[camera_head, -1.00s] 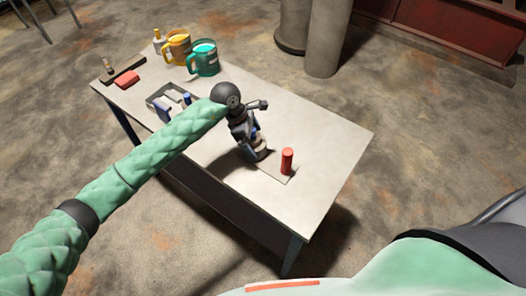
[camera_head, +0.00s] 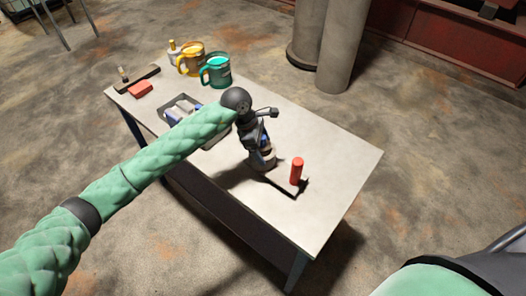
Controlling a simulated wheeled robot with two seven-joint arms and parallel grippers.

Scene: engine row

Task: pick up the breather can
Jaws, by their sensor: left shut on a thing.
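My left gripper (camera_head: 263,158) is over the front part of the table, pointing down, shut on what I take to be the breather can (camera_head: 296,171). It shows as a red upright cylinder on a thin flat plate, with the plate's other end between the fingers. A dark shadow lies on the table under the plate, which looks slightly raised off the surface. The fingers and my left forearm hide much of the grasped end. My right gripper is not in view.
The pale table (camera_head: 335,165) is clear to the right. Behind my arm is a grey tray (camera_head: 181,101) with blue and white items.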

